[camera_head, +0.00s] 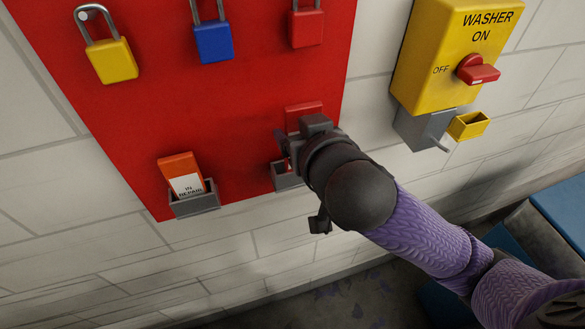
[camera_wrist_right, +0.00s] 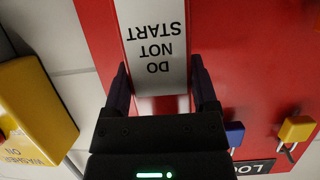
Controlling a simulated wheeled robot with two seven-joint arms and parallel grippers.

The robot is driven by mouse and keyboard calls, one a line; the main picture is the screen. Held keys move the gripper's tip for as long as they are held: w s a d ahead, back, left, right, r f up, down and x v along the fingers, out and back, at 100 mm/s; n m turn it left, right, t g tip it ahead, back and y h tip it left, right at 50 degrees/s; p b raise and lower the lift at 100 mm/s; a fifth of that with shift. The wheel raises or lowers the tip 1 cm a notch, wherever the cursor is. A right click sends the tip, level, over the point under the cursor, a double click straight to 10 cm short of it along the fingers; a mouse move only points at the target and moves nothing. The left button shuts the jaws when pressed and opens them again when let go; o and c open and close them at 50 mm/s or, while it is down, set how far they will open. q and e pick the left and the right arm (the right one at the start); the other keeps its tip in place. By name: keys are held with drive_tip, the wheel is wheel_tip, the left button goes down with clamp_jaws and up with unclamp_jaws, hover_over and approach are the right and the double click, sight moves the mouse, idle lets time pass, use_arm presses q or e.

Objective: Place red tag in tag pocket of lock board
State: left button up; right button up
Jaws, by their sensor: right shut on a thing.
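The red tag (camera_head: 303,110) shows its red upper end just above my right gripper, in front of the red lock board (camera_head: 110,120). In the right wrist view its white face reads "DO NOT START" (camera_wrist_right: 158,45). My right gripper (camera_head: 290,150) is shut on the tag; its fingers (camera_wrist_right: 161,85) lie along both side edges. A grey tag pocket (camera_head: 287,180) on the board's lower edge is partly hidden behind the gripper. I cannot tell whether the tag's lower end is inside it. My left gripper is not in view.
An orange "IN REPAIR" tag (camera_head: 183,176) stands in another grey pocket (camera_head: 194,203) at left. Yellow (camera_head: 111,62), blue (camera_head: 213,42) and red (camera_head: 306,27) padlocks hang above. A yellow washer switch box (camera_head: 425,60) is on the wall at right.

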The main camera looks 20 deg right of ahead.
sight(293, 127)
drive_tip(key=shift+w+f+b, duration=0.25)
drive_tip(key=shift+f+b, duration=0.25)
drive_tip(key=shift+b, duration=0.35)
drive_tip(key=w, duration=0.1)
drive_tip(key=w+b, duration=0.1)
drive_tip(key=w, duration=0.1)
drive_tip(key=shift+a+r, duration=0.1)
drive_tip(key=shift+r, duration=0.3)
drive_tip(key=shift+f, duration=0.7)
wheel_tip(293, 127, down, 5)
drive_tip(key=shift+f+b, duration=0.2)
drive_tip(key=shift+b, duration=1.05)
drive_tip(key=shift+w+f, duration=0.1)
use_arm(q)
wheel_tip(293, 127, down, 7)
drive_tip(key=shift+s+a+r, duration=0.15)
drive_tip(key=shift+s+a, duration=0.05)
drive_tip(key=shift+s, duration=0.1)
